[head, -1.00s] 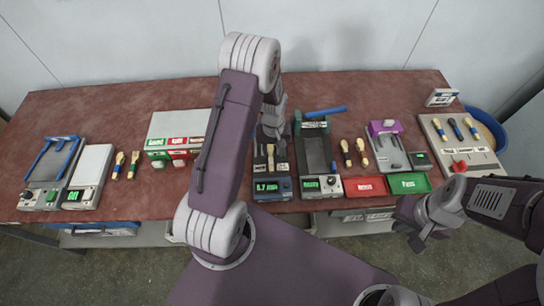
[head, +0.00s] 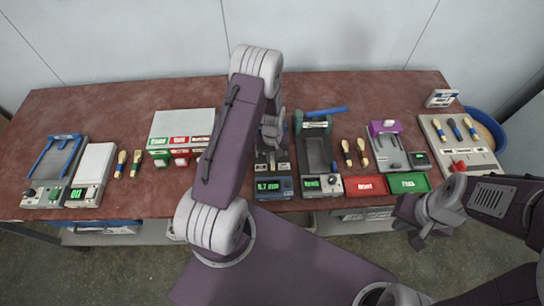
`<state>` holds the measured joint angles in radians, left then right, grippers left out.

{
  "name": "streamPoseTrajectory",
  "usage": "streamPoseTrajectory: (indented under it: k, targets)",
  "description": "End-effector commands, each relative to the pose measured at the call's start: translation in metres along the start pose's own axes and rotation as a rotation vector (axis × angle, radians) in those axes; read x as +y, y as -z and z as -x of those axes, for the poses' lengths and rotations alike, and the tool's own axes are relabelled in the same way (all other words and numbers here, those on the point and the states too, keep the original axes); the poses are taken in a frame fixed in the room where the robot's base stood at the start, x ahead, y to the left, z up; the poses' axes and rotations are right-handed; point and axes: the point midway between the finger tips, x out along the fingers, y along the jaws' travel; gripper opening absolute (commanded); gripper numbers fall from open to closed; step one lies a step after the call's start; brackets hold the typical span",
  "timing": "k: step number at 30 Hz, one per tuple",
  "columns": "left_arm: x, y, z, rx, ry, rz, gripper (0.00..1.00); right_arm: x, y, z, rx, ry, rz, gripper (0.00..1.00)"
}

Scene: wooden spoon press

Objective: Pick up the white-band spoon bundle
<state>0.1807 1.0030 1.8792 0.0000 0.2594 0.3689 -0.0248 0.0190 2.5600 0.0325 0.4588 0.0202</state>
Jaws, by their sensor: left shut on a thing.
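My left gripper (head: 272,138) is over the back part of a dark gauge device (head: 274,188) whose display shows a green reading. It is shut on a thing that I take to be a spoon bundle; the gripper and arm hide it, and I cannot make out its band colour. I cannot tell whether it touches the device. My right gripper (head: 418,238) hangs in front of the table at the right, away from everything. Its finger opening is not clear.
Two bundles (head: 128,163) lie at the left, and two more (head: 354,152) lie right of the green-display press (head: 318,160). A red tray (head: 366,186) and a green tray (head: 408,183) sit at the front edge. A rack with several spoons (head: 458,150) stands far right.

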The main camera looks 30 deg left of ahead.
Motion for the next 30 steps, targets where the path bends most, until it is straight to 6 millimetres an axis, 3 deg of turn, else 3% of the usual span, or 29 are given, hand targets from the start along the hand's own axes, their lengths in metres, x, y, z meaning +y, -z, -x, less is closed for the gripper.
streamPoseTrajectory:
  k: [7, 12, 24, 30]
  targets:
    - [0.001, 0.001, 0.010, 0.003, -0.001, 0.000, 0.00, 0.000, 0.000, -0.003, 0.000, 0.000, 0.000, 0.00]
    - [0.001, 0.002, 0.043, 0.007, -0.003, 0.000, 0.00, 0.000, -0.001, -0.009, 0.000, 0.000, 0.000, 0.00]
    - [0.071, -0.053, 0.092, 0.003, -0.002, -0.005, 0.00, 0.000, -0.002, -0.021, 0.000, 0.000, 0.000, 0.00]
    - [0.089, -0.068, 0.107, 0.002, -0.001, -0.003, 0.00, 0.000, -0.002, -0.022, 0.000, 0.000, 0.000, 0.00]
